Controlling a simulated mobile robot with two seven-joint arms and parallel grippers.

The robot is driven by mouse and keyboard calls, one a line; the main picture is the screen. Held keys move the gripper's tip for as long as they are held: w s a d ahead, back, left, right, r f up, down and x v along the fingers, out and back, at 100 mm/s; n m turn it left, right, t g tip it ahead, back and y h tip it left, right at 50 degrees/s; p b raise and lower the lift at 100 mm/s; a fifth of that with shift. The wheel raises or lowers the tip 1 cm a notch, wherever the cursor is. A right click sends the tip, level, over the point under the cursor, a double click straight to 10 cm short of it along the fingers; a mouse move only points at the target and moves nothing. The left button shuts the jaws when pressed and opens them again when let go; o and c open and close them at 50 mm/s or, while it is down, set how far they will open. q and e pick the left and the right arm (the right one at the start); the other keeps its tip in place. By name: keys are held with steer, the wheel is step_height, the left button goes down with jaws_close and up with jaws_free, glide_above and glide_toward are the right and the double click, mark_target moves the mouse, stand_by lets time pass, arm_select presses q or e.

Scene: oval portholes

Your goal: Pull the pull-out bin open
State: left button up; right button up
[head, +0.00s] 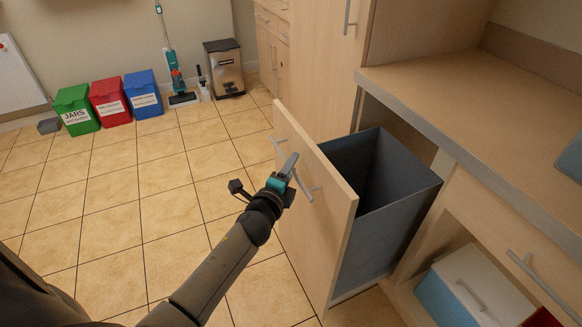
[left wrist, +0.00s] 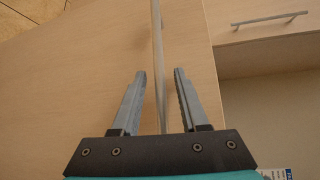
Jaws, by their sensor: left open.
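The pull-out bin stands well out from the cabinet. Its light wood front panel (head: 322,215) faces left, and the open-topped grey bin (head: 395,200) behind it shows its dark, empty-looking inside. The front's thin metal handle (head: 278,147) is partly hidden by my left gripper (head: 297,174), which is at the panel. In the left wrist view the handle bar (left wrist: 157,45) runs between the two fingers of the open gripper (left wrist: 160,72), with a visible gap on both sides. My right gripper is not in view.
A worktop (head: 450,110) and a lower drawer with a handle (head: 535,275) are at the right. A blue and white box (head: 475,290) sits below. Green (head: 76,108), red (head: 110,100) and blue (head: 143,94) bins stand by the far wall. The tiled floor at left is clear.

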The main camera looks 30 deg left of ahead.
arm_select(q)
steer(key=s+d+r+p, duration=0.2)
steer(key=s, duration=1.3)
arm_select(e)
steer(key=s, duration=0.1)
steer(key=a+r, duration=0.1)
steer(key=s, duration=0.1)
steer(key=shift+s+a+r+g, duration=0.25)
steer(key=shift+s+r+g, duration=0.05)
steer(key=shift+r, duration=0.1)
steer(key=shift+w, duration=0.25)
